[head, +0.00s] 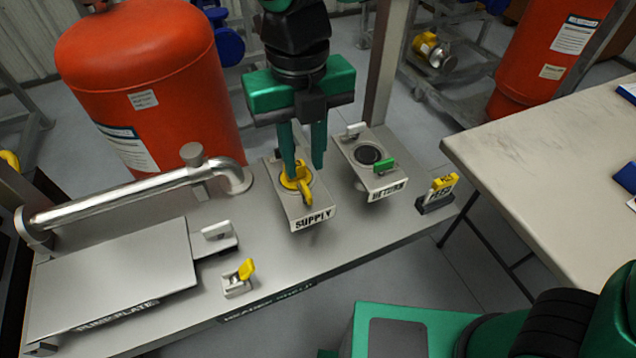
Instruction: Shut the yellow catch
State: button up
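A small metal catch with a raised yellow lever (246,269) sits on the front of the bench, right of the cover plate. A second yellow part, a round piece with a handle (302,192), sits on the block marked SUPPLY (312,217). My gripper (304,172) points down over that block, well behind and right of the front catch. Its two fingers are apart, with nothing seen held between them. The left fingertip overlaps the yellow round piece in the picture; I cannot tell whether they touch.
A second block (387,186) with white and green levers stands to the right. A yellow-tagged holder (437,194) is at the bench's right end. The cover plate (110,280), a white-lever catch (217,232), a silver pipe (120,202) and an orange tank (150,80) are left.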

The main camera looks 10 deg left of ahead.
jog(key=m, duration=0.4)
jog(key=shift+r+m, duration=0.4)
jog(key=shift+m, duration=1.1)
jog(key=shift+r+m, duration=0.15)
jog(key=shift+m, duration=0.85)
jog(key=m, duration=0.4)
jog(key=shift+r+m, duration=0.25)
jog(key=shift+m, duration=0.15)
jog(key=m, duration=0.3)
jog(key=shift+r+m, duration=0.4)
jog(key=shift+d, duration=0.1)
